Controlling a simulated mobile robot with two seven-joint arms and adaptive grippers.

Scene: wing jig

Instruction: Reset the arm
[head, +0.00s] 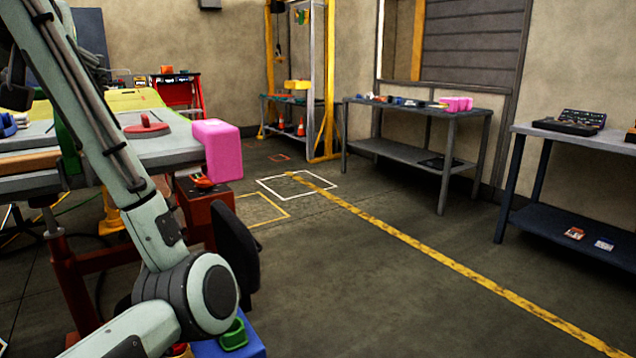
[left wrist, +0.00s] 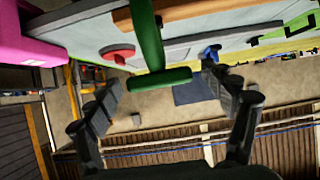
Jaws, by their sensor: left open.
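My left arm rises through the left side of the head view, beside the wing on the jig (head: 165,146). Its gripper is not clearly visible there. In the left wrist view my left gripper (left wrist: 162,78) is open, its two fingers wide apart. A green T-shaped piece (left wrist: 150,45) appears between the fingers, with neither finger closed on it; its distance is hard to judge. A green part (head: 68,140) also shows behind my arm in the head view. My right gripper is out of view.
A pink block (head: 217,150) caps the wing's corner, and a red disc-shaped piece (head: 147,125) lies on top. A grey table (head: 415,109) and a blue-grey workbench (head: 575,136) stand right. The floor along the yellow stripe (head: 430,255) is clear.

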